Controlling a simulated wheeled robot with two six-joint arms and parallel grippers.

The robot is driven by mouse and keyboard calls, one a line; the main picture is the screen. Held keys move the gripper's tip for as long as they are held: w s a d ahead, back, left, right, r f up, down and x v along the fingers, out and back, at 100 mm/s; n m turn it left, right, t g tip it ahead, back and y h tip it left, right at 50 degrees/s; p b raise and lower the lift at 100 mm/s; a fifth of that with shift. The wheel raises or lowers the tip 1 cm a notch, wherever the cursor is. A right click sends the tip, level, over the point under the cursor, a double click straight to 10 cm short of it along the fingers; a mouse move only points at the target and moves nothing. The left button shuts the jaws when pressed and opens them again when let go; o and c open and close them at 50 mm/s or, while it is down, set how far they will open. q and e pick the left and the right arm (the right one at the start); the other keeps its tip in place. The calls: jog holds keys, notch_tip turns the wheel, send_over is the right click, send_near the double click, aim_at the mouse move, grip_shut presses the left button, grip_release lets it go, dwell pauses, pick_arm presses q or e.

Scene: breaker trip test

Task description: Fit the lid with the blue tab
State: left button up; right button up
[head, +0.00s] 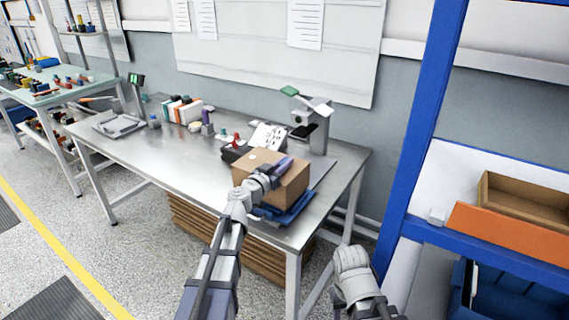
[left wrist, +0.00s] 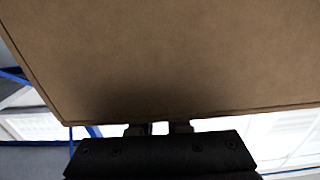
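I cannot make out a lid with a blue tab in either view. A closed brown cardboard box (head: 290,186) sits at the bench's front right corner, above a flat blue item (head: 292,212). My left gripper (head: 281,166) is at the box, overlapping it in the head view. In the left wrist view a plain brown cardboard face (left wrist: 170,60) fills most of the picture. My left finger bases (left wrist: 160,128) show just below its edge, with a narrow gap between them. The fingertips are hidden, so I cannot tell their grip.
The steel bench (head: 165,160) holds a grey stand with a green top (head: 312,125), a white card (head: 268,136), upright binders (head: 184,110) and a grey tray (head: 118,125). A blue rack (head: 420,130) with an open carton (head: 520,200) stands right. The bench's left front is clear.

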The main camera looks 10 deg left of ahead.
pick_arm(q)
jog(key=o, duration=0.5)
jog(key=v, duration=0.8)
dwell(0.5)
